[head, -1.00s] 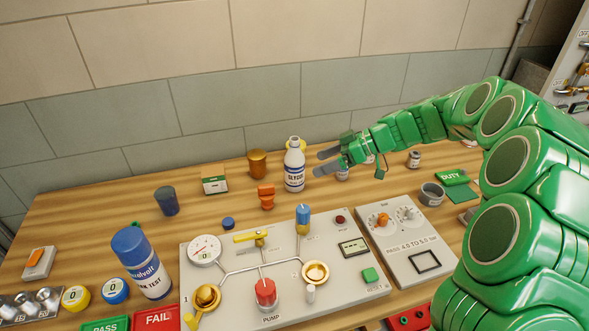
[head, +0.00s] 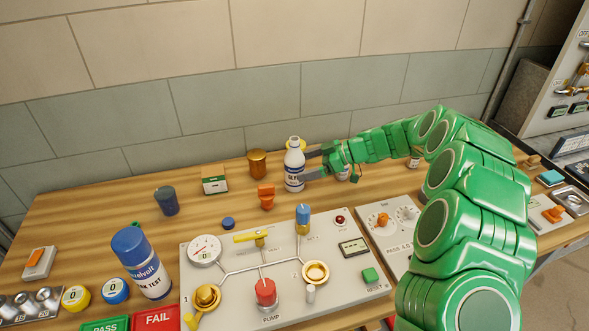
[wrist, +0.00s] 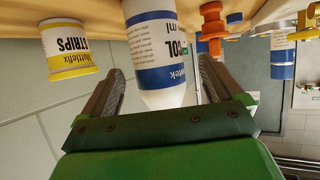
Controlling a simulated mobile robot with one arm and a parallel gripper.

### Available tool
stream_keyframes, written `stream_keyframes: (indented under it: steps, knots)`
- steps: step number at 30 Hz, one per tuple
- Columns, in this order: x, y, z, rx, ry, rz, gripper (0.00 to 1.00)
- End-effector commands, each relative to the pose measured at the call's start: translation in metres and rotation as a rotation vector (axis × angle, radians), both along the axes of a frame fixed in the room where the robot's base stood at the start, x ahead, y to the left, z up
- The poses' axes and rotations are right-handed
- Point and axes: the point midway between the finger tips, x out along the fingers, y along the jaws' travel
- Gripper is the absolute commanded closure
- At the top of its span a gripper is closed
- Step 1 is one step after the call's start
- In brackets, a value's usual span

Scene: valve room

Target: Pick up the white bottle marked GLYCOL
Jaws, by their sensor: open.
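The white bottle marked GLYCOL (head: 294,168) stands upright near the back of the wooden bench, with a blue and white label. My gripper (head: 312,165) reaches in from the right, its fingers at the bottle's side in the head view. In the wrist view the picture is upside down, and the bottle (wrist: 158,62) shows between the two open fingers of my gripper (wrist: 160,95). Its tapered white top points toward the gripper palm. Whether either finger touches the bottle cannot be told.
A yellow and white STRIPS tub (wrist: 68,48) is close to one finger; a yellow item shows behind the bottle in the head view. An orange valve-shaped piece (head: 266,196) and a copper-coloured cup (head: 257,163) stand left of the bottle. The test panel (head: 335,275) lies in front.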

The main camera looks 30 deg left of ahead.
Motion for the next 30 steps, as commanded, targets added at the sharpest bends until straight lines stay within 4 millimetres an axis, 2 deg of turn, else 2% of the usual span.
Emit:
stream_keyframes:
  steps: [10, 19, 30]
  knots:
    - [-0.012, 0.035, -0.021, -0.001, 0.000, 0.002, 0.06]
    - [-0.014, 0.038, -0.023, 0.000, -0.001, 0.000, 0.08]
    - [-0.013, 0.038, -0.023, -0.001, 0.000, 0.000, 0.64]
